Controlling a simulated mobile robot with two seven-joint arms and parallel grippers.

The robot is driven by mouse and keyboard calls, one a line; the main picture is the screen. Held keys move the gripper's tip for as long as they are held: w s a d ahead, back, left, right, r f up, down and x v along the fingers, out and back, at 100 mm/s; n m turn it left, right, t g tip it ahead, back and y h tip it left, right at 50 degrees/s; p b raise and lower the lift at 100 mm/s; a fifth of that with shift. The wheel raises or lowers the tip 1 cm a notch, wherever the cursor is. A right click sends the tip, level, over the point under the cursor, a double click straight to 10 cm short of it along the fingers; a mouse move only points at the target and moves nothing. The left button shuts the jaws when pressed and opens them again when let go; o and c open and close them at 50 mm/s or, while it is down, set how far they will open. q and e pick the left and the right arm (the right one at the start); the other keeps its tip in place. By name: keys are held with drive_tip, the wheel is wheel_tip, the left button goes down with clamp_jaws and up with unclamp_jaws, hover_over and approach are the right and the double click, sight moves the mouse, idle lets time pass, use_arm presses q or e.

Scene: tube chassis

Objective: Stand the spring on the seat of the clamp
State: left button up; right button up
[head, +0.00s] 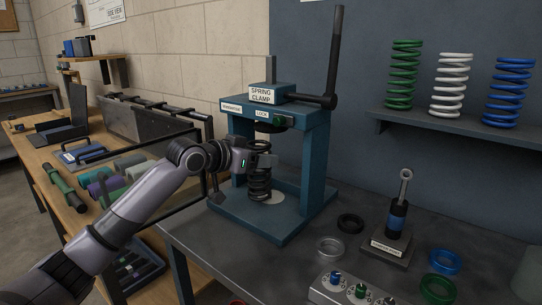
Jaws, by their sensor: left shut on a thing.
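A blue spring clamp (312,150) stands on the dark bench, with a lever rising at its right and a green lock part under its top. A pale round seat (275,197) shows on its base. A black coil spring (260,186) is upright inside the clamp frame, at the seat's left part. My left gripper (262,160) reaches in from the left and is shut on the spring's upper part, hiding some coils. I cannot tell whether the spring's bottom touches the seat. My right gripper is not in view.
Green, white and blue springs (452,85) stand on a wall shelf (480,133) at right. A small stand with a damper (397,220), loose rings (351,223) and a grey block with knobs (352,290) occupy the bench right of the clamp. A wooden bench (40,155) with tools is at left.

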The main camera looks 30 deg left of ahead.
use_arm(q)
drive_tip(key=x, duration=0.4)
drive_tip(key=shift+w+f, duration=0.1)
drive_tip(key=shift+w, duration=0.05)
drive_tip(key=shift+d+f, duration=0.1)
drive_tip(key=o, duration=1.4)
drive_tip(key=shift+c, duration=0.2)
drive_tip(key=v, duration=1.2)
drive_tip(key=shift+b, duration=0.45)
